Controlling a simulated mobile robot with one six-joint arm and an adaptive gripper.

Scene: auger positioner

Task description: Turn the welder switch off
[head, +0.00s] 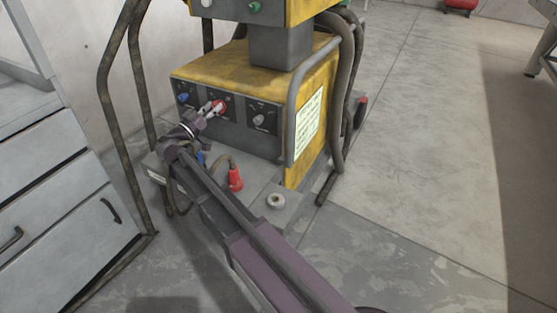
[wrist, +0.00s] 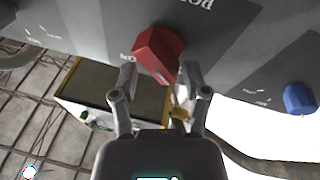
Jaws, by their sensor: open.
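The yellow welder (head: 270,75) stands ahead with a dark front panel. A red knob (head: 220,106) on this panel is the switch. In the wrist view the red knob (wrist: 158,52) has a lettered label above it, partly cut off, and "ON" beside it at lower left. Which mark the knob points to is unclear. My gripper (head: 209,108) is at the panel in front of the knob. In the wrist view my gripper (wrist: 158,78) is open, with one finger on each side of the knob's near end. I cannot tell whether either finger touches it.
A blue knob (head: 183,97) sits left of the switch and a grey knob (head: 258,120) right. A red cable plug (head: 235,179) stands on the ledge below. A bent pipe frame (head: 108,105) and white drawers (head: 62,190) are at left.

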